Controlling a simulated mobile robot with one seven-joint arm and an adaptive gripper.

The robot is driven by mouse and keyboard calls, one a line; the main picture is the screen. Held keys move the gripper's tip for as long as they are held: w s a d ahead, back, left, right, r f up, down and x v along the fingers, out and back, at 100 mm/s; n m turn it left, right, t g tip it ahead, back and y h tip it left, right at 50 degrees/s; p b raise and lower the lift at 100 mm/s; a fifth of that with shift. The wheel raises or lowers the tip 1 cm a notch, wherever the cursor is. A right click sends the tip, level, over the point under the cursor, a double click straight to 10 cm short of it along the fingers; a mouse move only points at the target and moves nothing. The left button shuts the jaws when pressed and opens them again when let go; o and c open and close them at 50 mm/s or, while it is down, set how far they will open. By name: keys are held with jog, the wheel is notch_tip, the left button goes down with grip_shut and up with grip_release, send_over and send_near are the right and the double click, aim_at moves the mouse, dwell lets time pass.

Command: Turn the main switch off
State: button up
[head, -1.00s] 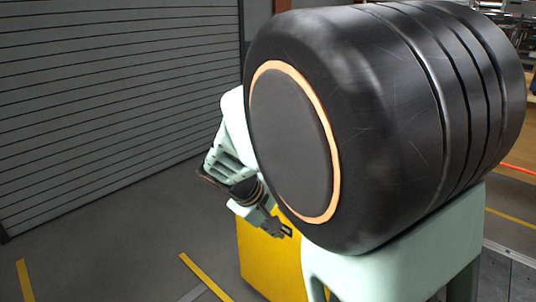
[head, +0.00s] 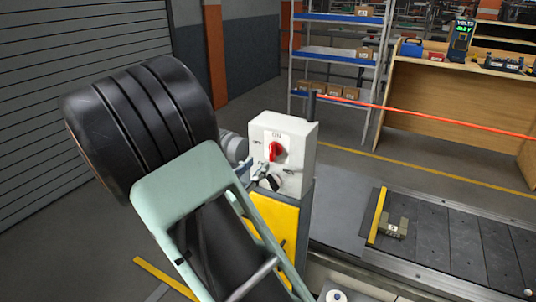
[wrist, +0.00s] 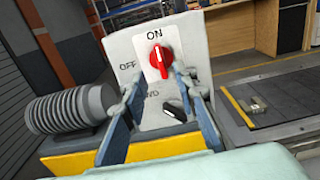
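The main switch is a red rotary knob (head: 276,151) on the front of a pale grey control box (head: 297,128). In the wrist view the red knob (wrist: 160,58) stands with its handle near upright, below the word ON; OFF is printed to its left. A black selector knob (wrist: 174,108) sits below it, with a partly hidden label. My gripper (wrist: 160,88) is open and empty, its two blue fingers on either side of the red knob in the picture, slightly below it. I cannot tell whether it touches. In the head view my arm hides most of the gripper.
The box stands on a yellow-sided post (head: 277,222), beside a ribbed grey motor (wrist: 70,108). The slat conveyor (head: 450,240) runs to the right, carrying a small metal bracket (head: 393,228). A workbench (head: 450,100) and shelves (head: 335,55) stand behind.

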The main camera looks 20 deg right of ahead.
aim_at(271, 152)
jog(key=x, duration=0.8)
jog(key=shift+w+d, duration=0.2)
jog(key=shift+d, duration=0.1)
grip_shut()
